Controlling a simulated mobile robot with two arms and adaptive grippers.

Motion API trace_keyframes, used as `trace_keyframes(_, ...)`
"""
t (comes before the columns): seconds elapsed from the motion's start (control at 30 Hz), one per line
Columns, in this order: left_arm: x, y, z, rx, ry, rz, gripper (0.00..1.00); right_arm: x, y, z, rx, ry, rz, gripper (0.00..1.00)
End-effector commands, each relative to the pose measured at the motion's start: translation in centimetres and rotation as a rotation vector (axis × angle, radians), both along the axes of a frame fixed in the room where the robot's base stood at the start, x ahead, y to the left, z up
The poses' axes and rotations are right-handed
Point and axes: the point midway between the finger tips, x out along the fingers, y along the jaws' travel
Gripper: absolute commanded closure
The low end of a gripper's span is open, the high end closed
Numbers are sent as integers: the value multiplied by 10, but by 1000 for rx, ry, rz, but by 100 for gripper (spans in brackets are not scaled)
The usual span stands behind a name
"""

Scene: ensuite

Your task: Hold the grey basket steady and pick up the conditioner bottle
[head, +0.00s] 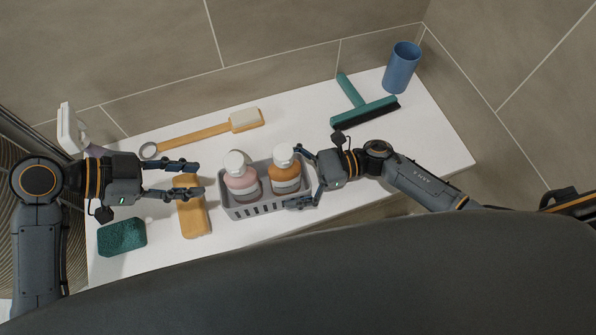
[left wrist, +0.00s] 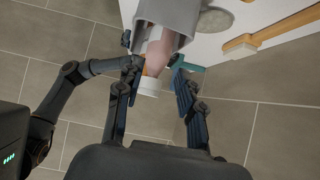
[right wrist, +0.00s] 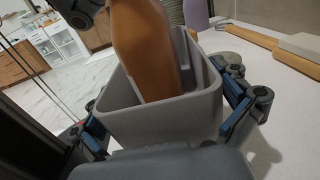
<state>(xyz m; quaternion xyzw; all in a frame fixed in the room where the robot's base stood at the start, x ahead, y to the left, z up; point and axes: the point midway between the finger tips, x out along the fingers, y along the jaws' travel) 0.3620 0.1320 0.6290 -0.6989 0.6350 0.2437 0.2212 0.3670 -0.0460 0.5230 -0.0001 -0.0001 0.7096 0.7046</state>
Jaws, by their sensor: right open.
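The grey basket (head: 250,208) stands on the white bench with a pink bottle (head: 242,182) and an amber bottle (head: 284,175) upright in it, both white-capped. I cannot read which is the conditioner. My right gripper (head: 296,178) is open at the basket's right end; in the right wrist view its fingers lie either side of the basket (right wrist: 160,125), and contact is unclear. My left gripper (head: 200,179) is open and empty left of the basket, over a yellow block. In the left wrist view the pink bottle (left wrist: 160,50) shows between its fingers, farther away.
Left of the basket are the yellow block (head: 194,215), a green sponge (head: 122,236) and a wooden brush (head: 210,131). A white-topped lilac bottle (head: 98,149) is partly behind my left arm. A teal squeegee (head: 362,110) and blue cup (head: 402,68) are at the back right.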

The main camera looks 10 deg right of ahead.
Motion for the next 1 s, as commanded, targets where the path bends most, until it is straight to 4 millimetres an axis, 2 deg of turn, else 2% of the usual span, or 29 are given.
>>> trace_keyframes(0.3,0,0,0,0,0,0,62,0,3,0,0,0,0,0)
trace_keyframes(0.37,0,0,0,0,0,0,62,0,3,0,0,0,0,10)
trace_keyframes(0.53,0,0,0,0,0,0,62,0,3,0,0,0,0,45)
trace_keyframes(0.77,2,0,0,0,-3,13,60,0,3,0,0,1,1,47)
trace_keyframes(0.87,15,2,2,1,-21,92,60,0,3,0,0,1,1,47)
trace_keyframes(1.0,58,12,14,-21,-99,349,60,-1,3,0,0,1,1,47)
